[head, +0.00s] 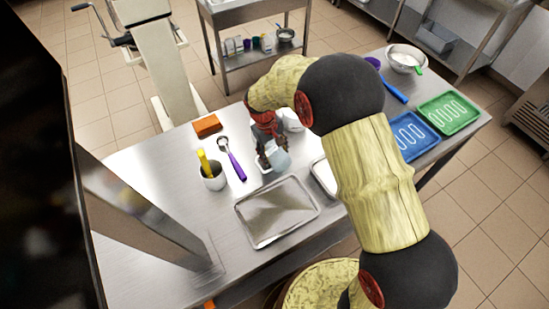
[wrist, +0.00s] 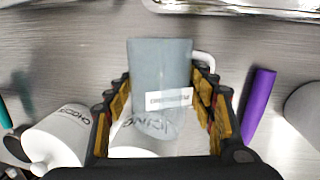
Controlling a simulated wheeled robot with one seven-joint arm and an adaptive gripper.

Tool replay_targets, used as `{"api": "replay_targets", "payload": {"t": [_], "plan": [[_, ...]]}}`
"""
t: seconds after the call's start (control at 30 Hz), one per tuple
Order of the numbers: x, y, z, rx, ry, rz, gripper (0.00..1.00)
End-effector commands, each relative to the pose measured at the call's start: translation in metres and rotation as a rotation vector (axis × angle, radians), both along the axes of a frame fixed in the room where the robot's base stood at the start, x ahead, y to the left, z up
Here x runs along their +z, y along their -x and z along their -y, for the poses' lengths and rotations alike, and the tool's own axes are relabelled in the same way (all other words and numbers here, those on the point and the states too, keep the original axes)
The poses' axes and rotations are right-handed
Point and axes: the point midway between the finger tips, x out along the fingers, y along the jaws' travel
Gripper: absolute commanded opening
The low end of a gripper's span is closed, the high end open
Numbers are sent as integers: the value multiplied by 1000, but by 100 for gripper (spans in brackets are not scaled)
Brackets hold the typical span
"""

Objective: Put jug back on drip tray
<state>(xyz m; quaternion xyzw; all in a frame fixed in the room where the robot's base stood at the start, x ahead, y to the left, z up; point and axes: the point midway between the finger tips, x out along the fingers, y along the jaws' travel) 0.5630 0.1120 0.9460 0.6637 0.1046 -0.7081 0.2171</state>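The grey, see-through jug (wrist: 160,75) with a white handle and a label sits between the fingers of my gripper (wrist: 165,105) in the wrist view. The fingers appear to press on both its sides. In the head view the jug (head: 278,155) looks tilted beneath my gripper (head: 268,143), behind a flat metal tray (head: 250,233). That tray seems to be the drip tray, and its edge shows in the wrist view (wrist: 240,10). I cannot tell how far the jug is above the table.
A white CHOC canister (wrist: 62,135) and a purple handle (wrist: 259,100) lie close to the gripper. A white pot with a yellow brush (head: 213,180), an orange sponge (head: 207,126), and blue (head: 412,133) and green (head: 452,112) trays stand on the steel table.

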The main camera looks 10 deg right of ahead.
Motion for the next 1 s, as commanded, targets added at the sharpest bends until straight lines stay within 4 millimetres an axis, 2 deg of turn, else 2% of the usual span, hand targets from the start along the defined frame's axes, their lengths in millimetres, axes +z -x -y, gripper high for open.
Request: {"api": "replay_targets", "payload": {"t": [0.47,0.77,1.0], "plan": [[0,0,0,0,0,0,24],[6,-1,0,0,-1,2,24],[35,-1,0,0,-1,3,24]]}}
